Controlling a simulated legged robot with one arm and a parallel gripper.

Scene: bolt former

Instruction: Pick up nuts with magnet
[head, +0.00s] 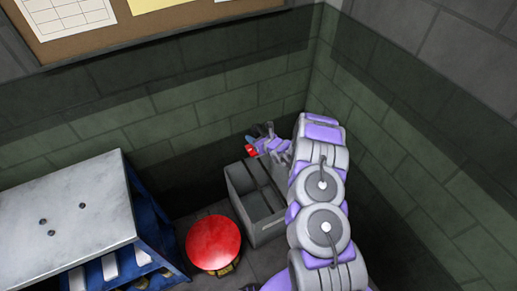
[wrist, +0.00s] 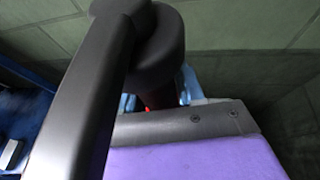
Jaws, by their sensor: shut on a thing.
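Three small dark nuts (head: 51,233) lie apart on the pale top of the table at the left in the head view. My gripper (head: 262,146) is far to their right, over the back of the grey bin near the wall corner. It is shut on a small red thing (head: 251,151), which looks like the magnet. The wrist view shows a little red (wrist: 147,104) beyond my gripper's dark finger; most of it is hidden. Blue shapes beside it are too covered to name.
The pale metal table (head: 100,180) has a blue frame. A red round stool (head: 214,242) stands between it and the open grey bin (head: 264,229). Brick walls close in behind and at the right. A corkboard (head: 130,40) hangs on the back wall.

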